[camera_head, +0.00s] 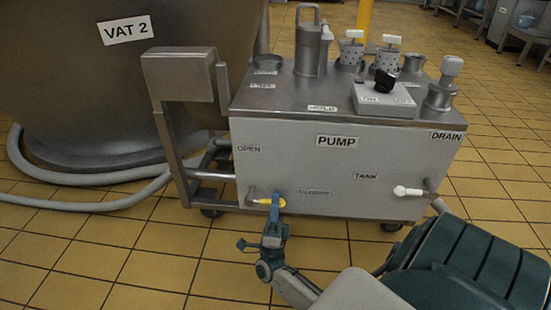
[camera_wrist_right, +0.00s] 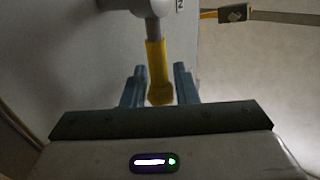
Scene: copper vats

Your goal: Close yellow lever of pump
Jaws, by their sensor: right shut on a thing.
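The pump (camera_head: 320,165) is a grey metal box on a wheeled frame, with a PUMP label on its front. Its yellow lever (camera_head: 265,202) sits low at the left of the front face, below the OPEN label and left of the CLOSED label. The lever runs roughly sideways, its yellow end to the right. My right gripper (camera_head: 276,202) is at that yellow end and partly hides it. In the right wrist view the yellow handle (camera_wrist_right: 157,65) lies between the two fingers of my right gripper (camera_wrist_right: 160,88), shut on it. My left gripper is not in view.
A white-handled tap (camera_head: 408,191) sticks out at the pump's lower right by the TANK label. A large vat (camera_head: 90,90) marked VAT 2 and a grey hose (camera_head: 100,203) are at the left. The tiled floor (camera_head: 110,265) in front is clear.

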